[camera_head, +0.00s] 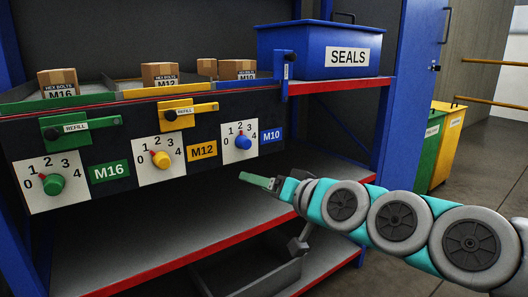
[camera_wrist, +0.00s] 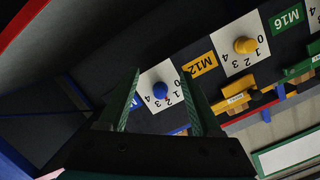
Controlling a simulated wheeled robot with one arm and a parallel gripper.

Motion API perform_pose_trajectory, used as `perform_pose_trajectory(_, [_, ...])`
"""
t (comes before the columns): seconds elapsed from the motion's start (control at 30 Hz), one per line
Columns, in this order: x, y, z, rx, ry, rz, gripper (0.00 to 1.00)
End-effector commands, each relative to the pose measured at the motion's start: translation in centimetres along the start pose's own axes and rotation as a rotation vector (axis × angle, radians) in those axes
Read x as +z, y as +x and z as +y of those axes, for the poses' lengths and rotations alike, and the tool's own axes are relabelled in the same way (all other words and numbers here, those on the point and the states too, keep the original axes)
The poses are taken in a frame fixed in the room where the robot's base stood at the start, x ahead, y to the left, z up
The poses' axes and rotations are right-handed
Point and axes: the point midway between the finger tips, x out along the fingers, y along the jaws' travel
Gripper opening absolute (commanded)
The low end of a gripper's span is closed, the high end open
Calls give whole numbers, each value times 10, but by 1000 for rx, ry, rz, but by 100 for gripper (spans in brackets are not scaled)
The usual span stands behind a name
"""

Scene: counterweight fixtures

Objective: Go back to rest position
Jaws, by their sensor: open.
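My gripper (camera_head: 262,182) is in front of the shelf unit, to the right of and below the blue M10 knob (camera_head: 243,142), apart from it. In the wrist view my gripper (camera_wrist: 166,90) has its two green fingers spread, with nothing between them but the view of the blue knob (camera_wrist: 160,90) and its dial behind. My arm reaches in from the right of the head view. The yellow M12 knob (camera_head: 161,159) and the green M16 knob (camera_head: 54,184) sit on their dials further left.
A blue SEALS bin (camera_head: 315,52) stands on the upper shelf. Green (camera_head: 80,131) and yellow (camera_head: 188,113) REFILL levers lie above the dials; a blue lever (camera_head: 286,80) stands upright. A grey bin (camera_head: 262,270) is below the lower shelf. Green (camera_head: 430,150) and yellow (camera_head: 450,140) bins stand right.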

Motion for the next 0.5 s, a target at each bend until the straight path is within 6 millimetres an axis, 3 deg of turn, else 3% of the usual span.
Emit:
perform_pose_trajectory(0.17, [94, -32, 25, 180, -95, -369, 66])
perform_pose_trajectory(0.27, [143, -70, 48, 306, -115, -577, 66])
perform_pose_trajectory(0.4, [196, -143, 78, 500, -91, -851, 66])
perform_pose_trajectory(0.5, [222, -198, 89, 632, -42, -1014, 66])
